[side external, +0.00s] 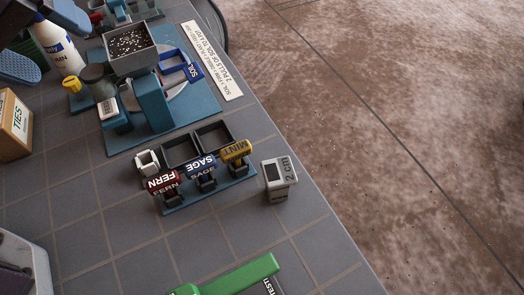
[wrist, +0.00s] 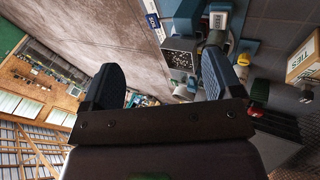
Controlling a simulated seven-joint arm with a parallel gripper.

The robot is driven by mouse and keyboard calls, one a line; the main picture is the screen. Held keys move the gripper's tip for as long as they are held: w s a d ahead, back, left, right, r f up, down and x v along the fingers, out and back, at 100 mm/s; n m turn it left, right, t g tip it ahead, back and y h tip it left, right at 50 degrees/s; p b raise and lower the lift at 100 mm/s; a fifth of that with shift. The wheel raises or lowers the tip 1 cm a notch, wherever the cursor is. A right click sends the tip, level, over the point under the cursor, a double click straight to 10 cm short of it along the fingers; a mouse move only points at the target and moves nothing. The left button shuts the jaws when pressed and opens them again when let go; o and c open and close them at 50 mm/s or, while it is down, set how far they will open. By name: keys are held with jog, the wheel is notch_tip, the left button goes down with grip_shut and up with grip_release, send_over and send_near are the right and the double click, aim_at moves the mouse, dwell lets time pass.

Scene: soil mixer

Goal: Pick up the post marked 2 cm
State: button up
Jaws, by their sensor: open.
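The post marked 2 cm (side external: 280,179) is a short pale grey block with a dark square and "2 cm" on its top face. It stands upright on the grey tiled table, near the right edge, just right of the label rack. I cannot make it out in the wrist view. My gripper (side external: 52,50) is at the top left of the side view, far from the post, near the white bottle. In the wrist view my gripper (wrist: 162,76) has its two blue-padded fingers wide apart with nothing between them.
The teal rack (side external: 212,197) holds FERN, SAGE and MINT labels left of the post. The soil mixer (side external: 152,103) with its hopper (side external: 131,48) stands behind. A green-handled tool (side external: 235,278) lies in front. A TIES box (side external: 14,124) is at left. Table around the post is mostly clear.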

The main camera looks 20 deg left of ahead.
jog(key=d+n+h, duration=0.5)
jog(key=d+n, duration=0.4)
jog(key=d, duration=0.2)
jog(key=d+r+n+t+h, duration=0.2)
jog(key=d+r+n+h, duration=0.2)
jog(key=r+n, duration=0.4)
send_near(276, 171)
jog(key=shift+m, duration=0.4)
jog(key=x, duration=0.4)
jog(key=shift+w+d+f, duration=0.1)
jog(key=shift+w+d, duration=0.1)
jog(key=shift+w, duration=0.05)
jog(key=shift+x, duration=3)
jog(key=shift+s, duration=0.1)
jog(key=shift+c, duration=0.2)
jog(key=c, duration=1)
